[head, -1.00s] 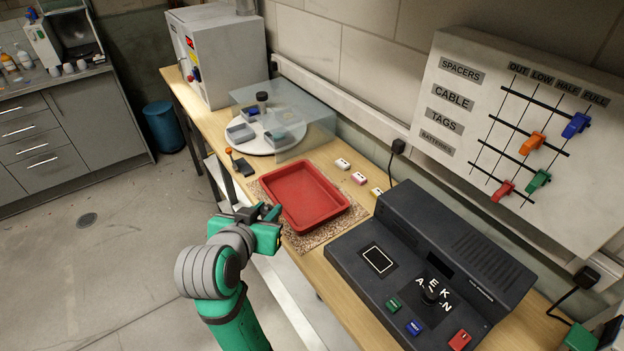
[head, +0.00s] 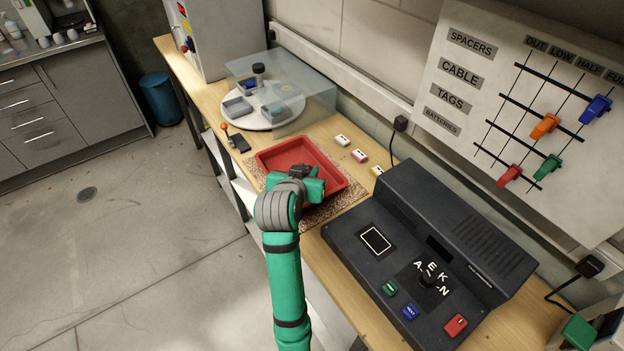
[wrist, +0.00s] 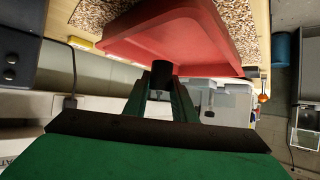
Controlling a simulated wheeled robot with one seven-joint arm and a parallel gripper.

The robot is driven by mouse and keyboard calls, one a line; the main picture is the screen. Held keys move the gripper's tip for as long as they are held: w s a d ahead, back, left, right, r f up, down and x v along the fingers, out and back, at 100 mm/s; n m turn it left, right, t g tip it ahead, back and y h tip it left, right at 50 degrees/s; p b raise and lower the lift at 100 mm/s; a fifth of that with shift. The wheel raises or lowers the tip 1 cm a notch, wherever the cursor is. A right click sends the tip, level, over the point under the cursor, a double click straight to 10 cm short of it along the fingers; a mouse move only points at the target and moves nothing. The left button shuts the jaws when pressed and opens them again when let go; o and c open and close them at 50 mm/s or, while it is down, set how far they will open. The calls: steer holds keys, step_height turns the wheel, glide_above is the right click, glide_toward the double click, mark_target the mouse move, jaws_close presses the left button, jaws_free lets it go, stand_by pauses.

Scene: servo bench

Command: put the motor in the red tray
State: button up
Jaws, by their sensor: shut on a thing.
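The red tray (head: 293,152) lies on a speckled mat on the bench, and it fills the upper middle of the wrist view (wrist: 190,38). My gripper (head: 300,172) is over the near part of the tray in the head view. In the wrist view my gripper (wrist: 161,88) is shut on a small dark cylinder, which I take to be the motor (wrist: 162,70). The motor's far end shows against the tray's edge. Its height above the tray floor is hard to tell. In the head view the motor is not clearly distinguishable from the gripper.
A dark console (head: 430,255) with buttons stands right of the mat (head: 335,205). Several small blocks (head: 359,156) lie behind the tray. A round white turntable (head: 262,112) with bins and a clear cover (head: 300,95) is farther back. A small dark orange-knobbed lever (head: 238,142) is left of the tray.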

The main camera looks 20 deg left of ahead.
steer(key=shift+w+a+f, duration=0.15)
steer(key=shift+w+f, duration=0.15)
steer(key=shift+f, duration=0.2)
steer(key=shift+w+d+f, duration=0.15)
steer(key=shift+w+f, duration=0.05)
steer(key=shift+f, duration=0.8)
steer(key=shift+w+d+f, duration=0.1)
steer(key=shift+w+f, duration=0.05)
steer(key=shift+f, duration=0.85)
steer(key=shift+w+f, duration=0.1)
steer(key=o, duration=1.1)
steer(key=shift+w, duration=0.1)
steer(key=shift+d, duration=0.15)
steer(key=shift+r, duration=0.2)
steer(key=v, duration=1.2)
